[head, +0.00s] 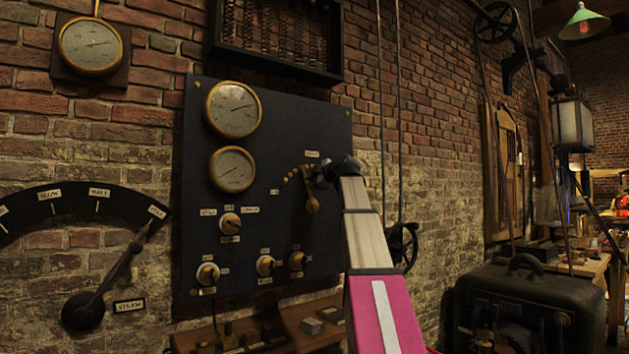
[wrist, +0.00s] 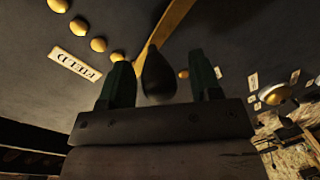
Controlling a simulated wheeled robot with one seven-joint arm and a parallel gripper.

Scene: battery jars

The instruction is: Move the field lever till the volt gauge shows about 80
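The dark panel (head: 268,260) on the brick wall carries two brass-rimmed gauges. The upper gauge (head: 233,109) has its needle pointing right and slightly up; the lower gauge (head: 232,169) sits beneath it. Their numbers and names are too small to read. The field lever shows in the wrist view as a brass arm (wrist: 172,24) with a dark handle (wrist: 158,76). Brass studs (wrist: 98,44) and the FIELD label (wrist: 74,65) lie left of it. My gripper (wrist: 161,80) is open, its fingers either side of the handle with gaps visible. In the head view my gripper (head: 322,176) covers most of the lever.
Several brass knobs (head: 230,222) sit lower on the panel. A large steam lever and scale (head: 82,311) are at far left. A wooden shelf (head: 290,318) juts out below the panel. A dark machine (head: 525,305) stands at right.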

